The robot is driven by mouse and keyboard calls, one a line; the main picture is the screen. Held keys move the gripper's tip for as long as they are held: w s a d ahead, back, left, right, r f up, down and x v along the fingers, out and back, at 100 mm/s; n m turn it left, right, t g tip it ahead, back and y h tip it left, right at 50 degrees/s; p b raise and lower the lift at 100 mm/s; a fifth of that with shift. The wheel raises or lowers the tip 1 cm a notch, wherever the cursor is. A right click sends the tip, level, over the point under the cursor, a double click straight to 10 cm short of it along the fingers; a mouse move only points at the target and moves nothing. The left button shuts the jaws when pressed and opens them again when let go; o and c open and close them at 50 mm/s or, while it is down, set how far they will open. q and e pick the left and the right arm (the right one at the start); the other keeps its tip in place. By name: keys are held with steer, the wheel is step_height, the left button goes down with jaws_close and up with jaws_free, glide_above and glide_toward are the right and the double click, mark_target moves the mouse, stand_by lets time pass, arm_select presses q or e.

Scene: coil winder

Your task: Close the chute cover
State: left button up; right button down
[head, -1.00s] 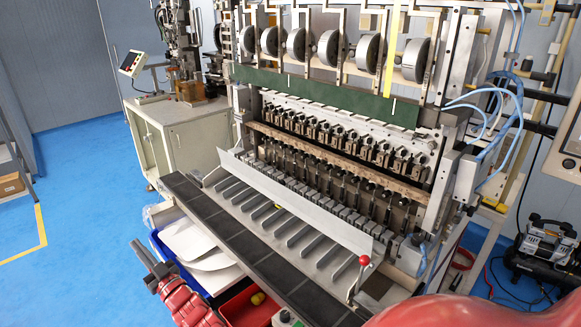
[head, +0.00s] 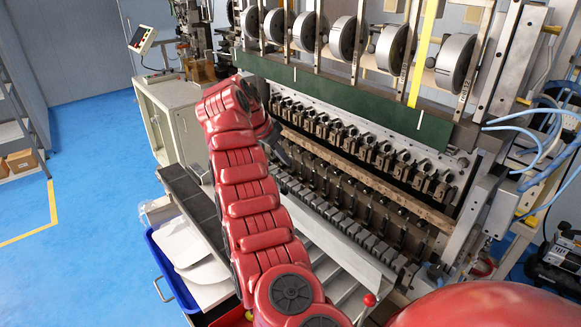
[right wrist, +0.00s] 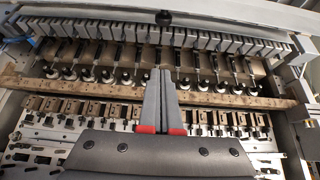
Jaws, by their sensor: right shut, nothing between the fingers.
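The chute cover, a long pale grey plate (head: 350,256), runs along the machine's front in the head view and stands tilted up behind the slatted chutes (head: 330,272), which lie uncovered. My arm hides its left part. A lever with a red ball (head: 370,299) is at its right end. My right gripper (head: 284,156) is above the left part of the machine, near the brown bar, with its fingers partly hidden. In the right wrist view the gripper (right wrist: 160,98) is shut and empty, above the spindles and brown bar. My left gripper is not in view.
Rows of clamps (head: 370,150) and grey blocks (head: 350,222) fill the machine behind the cover. A green panel (head: 340,97) and several reels hang above. A blue bin (head: 168,270) stands at front left.

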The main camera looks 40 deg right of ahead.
steer(key=shift+d+f+p, duration=0.15)
steer(key=shift+f+p, duration=0.9)
steer(key=shift+f, duration=0.45)
steer(key=shift+d+f+p, duration=0.2)
steer(key=shift+f+p, duration=0.9)
steer(key=shift+f, duration=0.35)
steer(key=shift+d+f+p, duration=0.15)
steer(key=shift+f+p, duration=0.9)
steer(key=shift+f, duration=0.45)
